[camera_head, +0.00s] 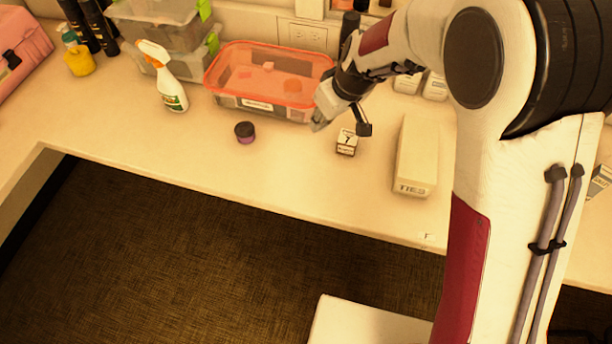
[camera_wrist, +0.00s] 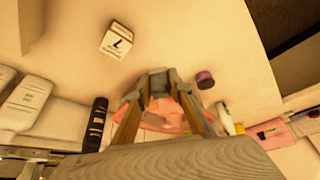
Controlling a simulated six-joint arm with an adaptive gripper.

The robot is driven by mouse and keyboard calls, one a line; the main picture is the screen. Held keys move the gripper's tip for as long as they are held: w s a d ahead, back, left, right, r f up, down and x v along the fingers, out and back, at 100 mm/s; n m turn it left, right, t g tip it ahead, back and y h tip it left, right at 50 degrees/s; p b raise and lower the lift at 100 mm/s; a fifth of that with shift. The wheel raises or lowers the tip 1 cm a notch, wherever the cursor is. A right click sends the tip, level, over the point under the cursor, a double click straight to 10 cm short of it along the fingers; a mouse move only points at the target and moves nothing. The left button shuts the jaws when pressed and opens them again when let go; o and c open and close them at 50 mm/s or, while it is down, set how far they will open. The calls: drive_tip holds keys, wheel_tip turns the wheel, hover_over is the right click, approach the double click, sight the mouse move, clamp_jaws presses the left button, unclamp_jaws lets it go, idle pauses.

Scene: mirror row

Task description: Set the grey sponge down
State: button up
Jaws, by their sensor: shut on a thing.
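My gripper (camera_head: 318,122) is above the desk, in front of the clear bin with the orange-red rim. In the wrist view its two fingers (camera_wrist: 160,88) reach up from the bottom and are shut on a small grey thing, the grey sponge (camera_wrist: 158,79). The fingers hide part of the sponge, and in the head view I cannot pick it out clearly from the gripper's grey parts. The gripper looks raised off the desk; the exact height is hard to tell.
The red-rimmed bin (camera_head: 240,101) is behind my gripper. A small label box (camera_head: 346,143) and a long TIES box (camera_head: 416,160) stand right, a dark purple-sided tub (camera_head: 245,132) and spray bottle (camera_head: 170,88) left. Desk (camera_head: 295,165) between tub and label box is clear.

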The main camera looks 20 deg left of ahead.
drive_tip(key=s+a+f+n+g+y, duration=0.1)
drive_tip(key=s+n+g, duration=0.1)
drive_tip(key=s+n, duration=0.5)
drive_tip(key=shift+a+f+n+g, duration=0.3)
drive_tip(key=shift+f+g, duration=0.05)
drive_tip(key=shift+g, duration=0.05)
idle(0.4)
hover_over(302, 177)
drive_tip(key=d, duration=0.1)
drive_tip(key=shift+w+d+f, duration=0.1)
drive_tip(key=shift+f, duration=1.45)
drive_tip(key=shift+d+f, duration=0.1)
drive_tip(key=shift+f, duration=1.45)
drive_tip(key=shift+f, duration=1.9)
drive_tip(key=shift+f, duration=0.1)
